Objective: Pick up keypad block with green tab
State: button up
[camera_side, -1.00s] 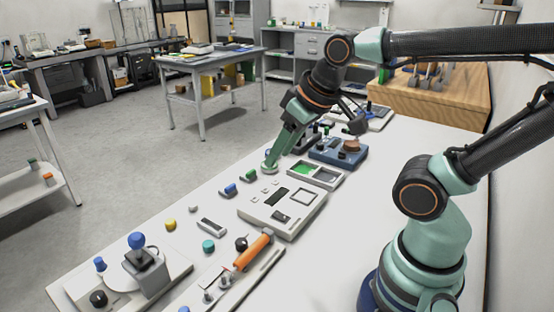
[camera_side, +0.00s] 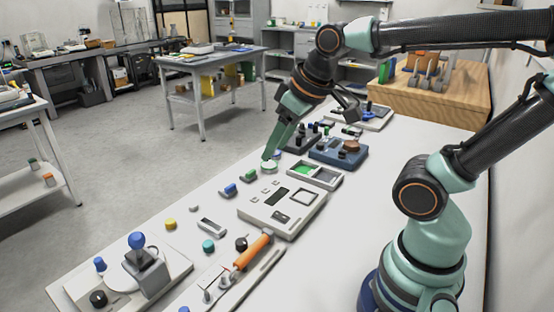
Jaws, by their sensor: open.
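A small block with a green top (camera_side: 248,175) lies on the white table, left of a grey two-window unit (camera_side: 327,180) whose left window is green. I cannot tell at this size which of them is the keypad block with the green tab. My gripper (camera_side: 270,157) points down, with its pale green fingers open, just above a small round pale disc (camera_side: 269,168). It is to the upper right of the green-topped block and left of the two-window unit. No held object shows between the fingers.
A small blue block (camera_side: 229,190) lies left of the green-topped one. A large pale panel (camera_side: 281,212) stands nearer the camera. A blue device (camera_side: 338,152) and a dark one (camera_side: 303,140) stand behind. An orange-handled tool (camera_side: 252,251) lies in front.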

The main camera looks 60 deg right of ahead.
jog(key=w+d+r+n+g, duration=0.1)
jog(key=w+d+r+n, duration=0.25)
jog(key=w, duration=0.45)
jog(key=n+g, duration=0.4)
jog(key=n, duration=1)
send_over(250, 171)
notch_tip(250, 171, down, 16)
jog(key=shift+m, duration=0.25)
notch_tip(250, 171, down, 12)
jog(key=shift+a+r, duration=0.15)
grip_shut()
